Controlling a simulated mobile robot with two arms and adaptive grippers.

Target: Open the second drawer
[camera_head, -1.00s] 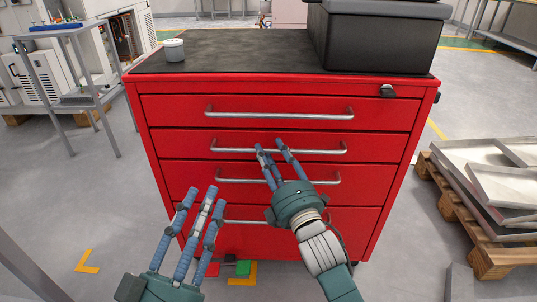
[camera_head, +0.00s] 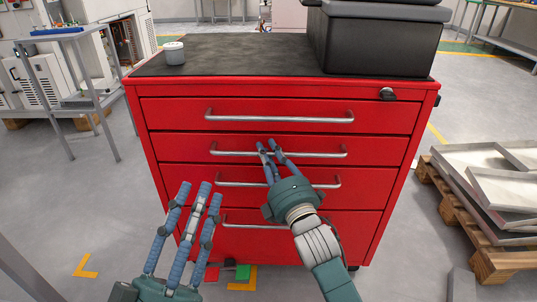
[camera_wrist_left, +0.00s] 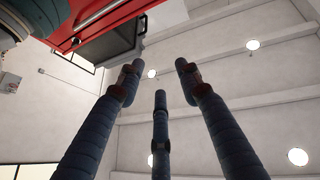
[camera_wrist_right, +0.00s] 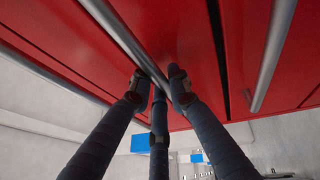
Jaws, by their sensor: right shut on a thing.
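The red drawer cabinet (camera_head: 300,88) stands in front of me with several stacked drawers, each with a metal bar handle. The second drawer (camera_head: 180,147) is the one below the top drawer. My right gripper (camera_head: 266,147) is shut on its handle (camera_head: 320,154), left of the handle's middle. In the right wrist view the fingers (camera_wrist_right: 157,80) close around this bar (camera_wrist_right: 122,35). I cannot tell whether the drawer stands slightly out. My left gripper (camera_head: 200,190) is open and empty, in front of the lower left drawers; its fingers (camera_wrist_left: 160,78) are spread in the left wrist view.
A black case (camera_head: 375,40) and a small white container (camera_head: 174,53) stand on the cabinet's dark top. A wooden pallet with metal trays (camera_head: 495,185) lies at the right. A grey table (camera_head: 60,60) stands at the left.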

